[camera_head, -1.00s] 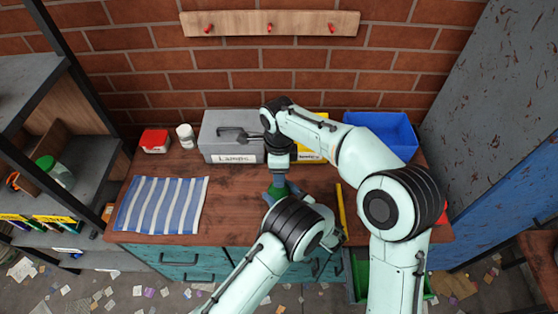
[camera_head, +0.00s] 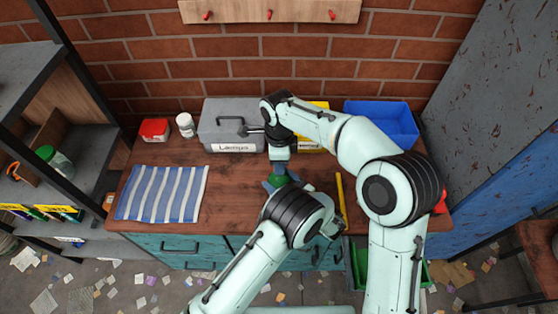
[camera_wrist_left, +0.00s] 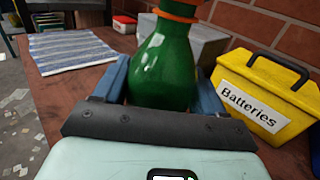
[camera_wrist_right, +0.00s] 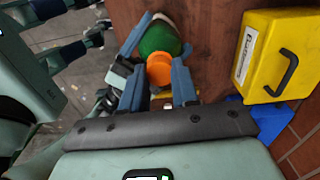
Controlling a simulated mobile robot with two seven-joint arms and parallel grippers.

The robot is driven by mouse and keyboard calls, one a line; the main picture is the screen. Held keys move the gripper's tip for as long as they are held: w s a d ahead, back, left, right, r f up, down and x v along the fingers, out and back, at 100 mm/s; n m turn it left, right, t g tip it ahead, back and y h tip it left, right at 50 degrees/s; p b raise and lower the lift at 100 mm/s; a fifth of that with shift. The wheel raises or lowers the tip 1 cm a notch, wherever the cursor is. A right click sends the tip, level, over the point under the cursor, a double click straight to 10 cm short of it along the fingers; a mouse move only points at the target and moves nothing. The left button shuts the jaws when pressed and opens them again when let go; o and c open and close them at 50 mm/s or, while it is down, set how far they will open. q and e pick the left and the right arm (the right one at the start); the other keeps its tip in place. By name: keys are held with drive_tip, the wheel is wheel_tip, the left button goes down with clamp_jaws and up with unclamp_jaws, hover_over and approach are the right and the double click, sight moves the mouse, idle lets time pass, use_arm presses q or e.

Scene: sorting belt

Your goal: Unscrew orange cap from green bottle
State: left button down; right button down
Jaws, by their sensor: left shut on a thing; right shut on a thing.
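The green bottle (camera_wrist_left: 163,68) stands upright between the blue fingers of my left gripper (camera_wrist_left: 165,88), which is shut on its body. In the head view the bottle (camera_head: 278,181) is mostly hidden by my arms. The orange cap (camera_wrist_right: 160,68) is at the bottle's top, between the fingers of my right gripper (camera_wrist_right: 158,84), which is shut on it from above. An orange edge (camera_wrist_left: 180,14) at the bottle neck shows at the top of the left wrist view. I cannot tell how far the cap is turned.
Behind stand a grey toolbox (camera_head: 222,113), a yellow Batteries box (camera_wrist_left: 251,91) and a blue bin (camera_head: 385,119). A striped cloth (camera_head: 162,194) lies at the left, near a red box (camera_head: 154,130) and white jar (camera_head: 185,125). A yellow stick (camera_head: 341,200) lies right of the bottle.

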drive_tip(key=n, duration=0.5)
drive_tip(key=shift+n, duration=0.4)
drive_tip(key=n, duration=0.6)
drive_tip(key=shift+n, duration=0.3)
drive_tip(key=n, duration=0.6)
drive_tip(key=shift+n, duration=0.3)
drive_tip(key=n, duration=0.6)
drive_tip(key=shift+n, duration=0.3)
drive_tip(key=n, duration=0.8)
drive_tip(key=shift+n, duration=0.4)
drive_tip(key=n, duration=0.4)
drive_tip(key=shift+n, duration=0.3)
drive_tip(key=n, duration=0.4)
drive_tip(key=shift+r, duration=0.1)
